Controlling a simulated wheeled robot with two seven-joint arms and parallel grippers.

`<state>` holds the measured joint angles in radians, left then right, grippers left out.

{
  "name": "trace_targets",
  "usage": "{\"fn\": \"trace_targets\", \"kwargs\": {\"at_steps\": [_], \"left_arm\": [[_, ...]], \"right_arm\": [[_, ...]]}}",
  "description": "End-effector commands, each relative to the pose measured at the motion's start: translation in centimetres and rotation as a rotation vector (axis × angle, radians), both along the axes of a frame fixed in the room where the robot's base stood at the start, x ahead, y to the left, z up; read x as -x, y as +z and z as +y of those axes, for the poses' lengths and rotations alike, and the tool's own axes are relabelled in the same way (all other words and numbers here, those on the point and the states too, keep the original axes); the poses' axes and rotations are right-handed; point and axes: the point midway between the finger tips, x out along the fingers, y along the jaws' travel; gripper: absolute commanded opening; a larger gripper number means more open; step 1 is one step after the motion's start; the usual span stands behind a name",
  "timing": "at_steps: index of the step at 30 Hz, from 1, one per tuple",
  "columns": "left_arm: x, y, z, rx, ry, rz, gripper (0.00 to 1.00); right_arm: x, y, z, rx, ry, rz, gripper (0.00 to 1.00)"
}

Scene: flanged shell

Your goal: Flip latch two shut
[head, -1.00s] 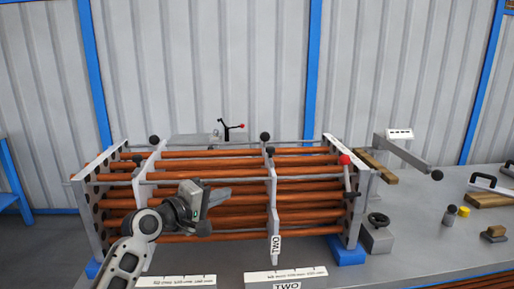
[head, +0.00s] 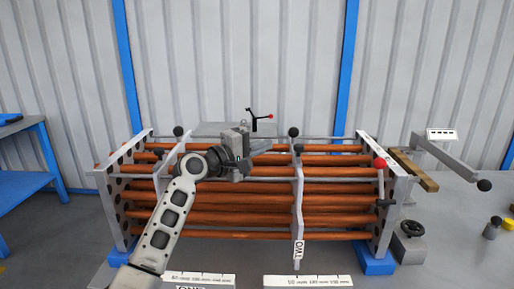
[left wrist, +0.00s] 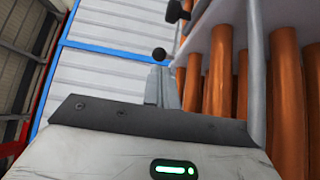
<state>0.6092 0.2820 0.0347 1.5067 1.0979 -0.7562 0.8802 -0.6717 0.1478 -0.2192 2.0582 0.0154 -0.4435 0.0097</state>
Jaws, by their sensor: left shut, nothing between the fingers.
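A rack of orange-brown tubes (head: 240,217) stands on the bench between perforated end plates. An upright plate carries a tag reading TWO (head: 298,250), and a black ball knob (head: 294,132) stands at its top. Which part is latch two's moving lever is not clear. My left gripper (head: 292,145) is shut and empty, pointing right above the upper tubes, its tips close to the knob. Whether they touch it I cannot tell. In the left wrist view the shut fingers (left wrist: 161,88) point at a black ball (left wrist: 158,54). My right gripper is not in view.
A red-knobbed lever (head: 380,163) is at the right end plate. Another black ball knob (head: 178,131) tops the left upright plate. A long rod runs along the top front.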

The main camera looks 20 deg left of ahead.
Motion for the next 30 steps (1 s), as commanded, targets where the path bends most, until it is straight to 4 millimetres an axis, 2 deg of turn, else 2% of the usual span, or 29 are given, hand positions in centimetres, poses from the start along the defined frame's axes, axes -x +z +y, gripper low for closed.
{"fn": "trace_targets", "kwargs": {"at_steps": [3,11,12,17,23,30], "left_arm": [[-2.1,0.2,-1.1,0.001,-0.001,0.0,0.0],[-5.2,0.1,-2.8,0.001,-0.001,0.0,0.0],[-4.6,0.3,-3.2,-0.001,-0.002,0.0,0.0],[-3.2,0.2,-4.4,-0.002,-0.001,-0.001,0.0],[-2.2,0.1,-5.3,0.0,0.0,-0.001,0.0],[-2.1,0.0,-5.4,-0.002,0.001,-0.001,0.0]], "right_arm": [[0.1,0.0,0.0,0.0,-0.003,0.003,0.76],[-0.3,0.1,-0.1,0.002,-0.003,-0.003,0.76],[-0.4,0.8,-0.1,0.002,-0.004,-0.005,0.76],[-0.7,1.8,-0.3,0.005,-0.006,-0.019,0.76],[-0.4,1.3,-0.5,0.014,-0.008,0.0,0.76],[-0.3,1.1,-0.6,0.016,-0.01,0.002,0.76]]}}
